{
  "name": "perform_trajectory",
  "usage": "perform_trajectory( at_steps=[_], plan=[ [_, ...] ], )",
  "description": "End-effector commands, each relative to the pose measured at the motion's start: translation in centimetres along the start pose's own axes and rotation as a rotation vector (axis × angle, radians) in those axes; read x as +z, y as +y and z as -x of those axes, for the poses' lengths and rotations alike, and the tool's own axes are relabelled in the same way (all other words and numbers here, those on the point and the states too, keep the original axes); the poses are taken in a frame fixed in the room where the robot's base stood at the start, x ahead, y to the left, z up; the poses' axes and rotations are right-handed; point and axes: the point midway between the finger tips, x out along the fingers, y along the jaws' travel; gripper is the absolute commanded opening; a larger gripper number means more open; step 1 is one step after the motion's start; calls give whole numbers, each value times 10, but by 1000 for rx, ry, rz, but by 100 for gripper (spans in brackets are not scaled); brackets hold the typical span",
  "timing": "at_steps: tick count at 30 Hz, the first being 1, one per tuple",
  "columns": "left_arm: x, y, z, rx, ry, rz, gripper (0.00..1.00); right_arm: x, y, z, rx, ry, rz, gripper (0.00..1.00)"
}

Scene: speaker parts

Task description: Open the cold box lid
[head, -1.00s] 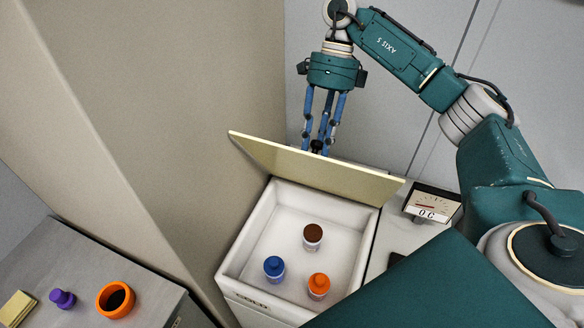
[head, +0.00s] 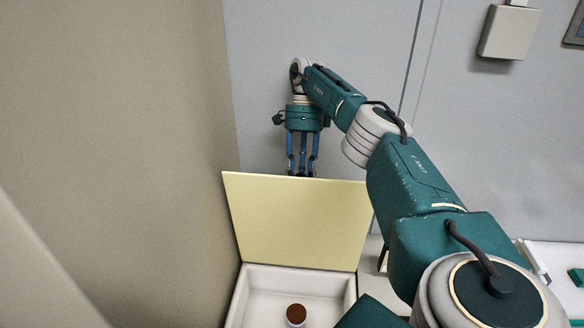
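The cold box (head: 300,273) is white and stands at the bottom centre of the head view, its front cut off by the picture edge. Its pale yellow lid (head: 298,222) stands raised at the back of the box, showing its broad face. The box interior is exposed, and a brown-capped bottle (head: 296,314) stands inside. My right gripper (head: 301,172) points down behind the lid's top edge. Its fingertips are partly hidden there, so I cannot tell whether they touch the lid. My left gripper is not in view.
A large beige panel (head: 120,120) rises close on the left of the box. A grey wall (head: 300,30) is behind, with a pale wall box (head: 508,32) at upper right. A white surface (head: 560,258) lies at the far right.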

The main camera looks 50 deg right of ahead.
Motion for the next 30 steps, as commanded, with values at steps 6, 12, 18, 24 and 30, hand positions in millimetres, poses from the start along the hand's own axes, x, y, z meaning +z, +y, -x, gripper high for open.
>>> perform_trajectory(
  at_steps=[6,12,18,24,30],
  plan=[
    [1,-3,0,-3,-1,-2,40,-11,-10,-3,-6,14,-15,0],
    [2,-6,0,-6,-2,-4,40,-12,-10,-3,-7,15,-15,0],
    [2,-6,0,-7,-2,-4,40,-12,-10,-3,-7,15,-16,0],
    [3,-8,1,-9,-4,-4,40,-11,-9,-2,-5,13,-14,42],
    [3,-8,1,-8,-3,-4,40,-9,-8,0,-5,10,-10,42]
  ],
)
